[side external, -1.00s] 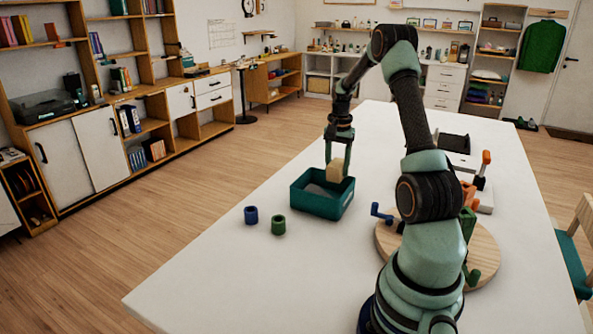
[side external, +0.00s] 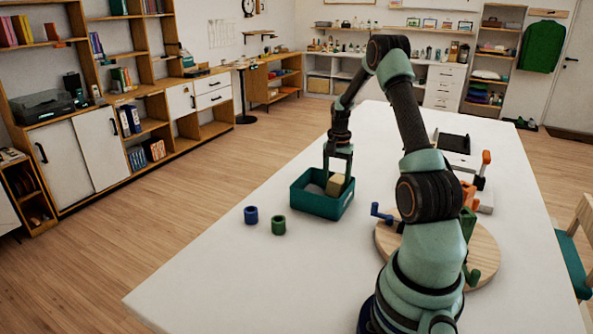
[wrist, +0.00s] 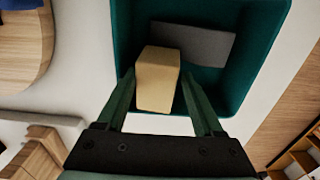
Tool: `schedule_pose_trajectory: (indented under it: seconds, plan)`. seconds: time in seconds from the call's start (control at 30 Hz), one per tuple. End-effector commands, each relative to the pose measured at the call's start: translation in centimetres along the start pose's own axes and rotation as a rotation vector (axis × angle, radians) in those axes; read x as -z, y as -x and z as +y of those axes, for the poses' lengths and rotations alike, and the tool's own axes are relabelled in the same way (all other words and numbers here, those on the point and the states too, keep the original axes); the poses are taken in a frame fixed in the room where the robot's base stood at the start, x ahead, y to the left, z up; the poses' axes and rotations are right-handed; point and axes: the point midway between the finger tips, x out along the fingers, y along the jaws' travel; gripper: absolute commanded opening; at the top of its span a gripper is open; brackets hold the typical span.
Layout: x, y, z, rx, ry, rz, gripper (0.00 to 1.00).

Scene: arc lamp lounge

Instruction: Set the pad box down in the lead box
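The pad box, a small cream-tan block (wrist: 157,82), is inside the teal open-topped lead box (wrist: 125,30), near one wall. In the side view the block (side external: 335,186) sits low in the lead box (side external: 318,206), its top near the rim; whether it touches the floor is hidden. My gripper (side external: 338,178) reaches down over the box. In the wrist view my gripper's two green fingers (wrist: 158,80) stand on either side of the block, spread, with a gap visible at the right finger.
A flat dark grey piece (wrist: 193,45) lies in the lead box beside the block. A blue cup (side external: 251,215) and a green cup (side external: 278,225) stand left of the box. A round wooden board (side external: 483,255) with coloured pegs is at right. The table's left front is clear.

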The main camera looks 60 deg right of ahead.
Motion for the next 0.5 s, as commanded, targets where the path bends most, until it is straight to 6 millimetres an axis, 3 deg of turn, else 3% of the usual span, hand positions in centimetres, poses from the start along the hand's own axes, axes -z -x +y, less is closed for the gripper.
schedule_pose_trajectory:
  seconds: [0.27, 0.5]
  plan:
    - [0.1, 1.1, -0.1, 0.002, 0.0, 0.003, 0.68]
    - [0.1, 5.6, -0.1, 0.004, 0.0, 0.005, 0.68]
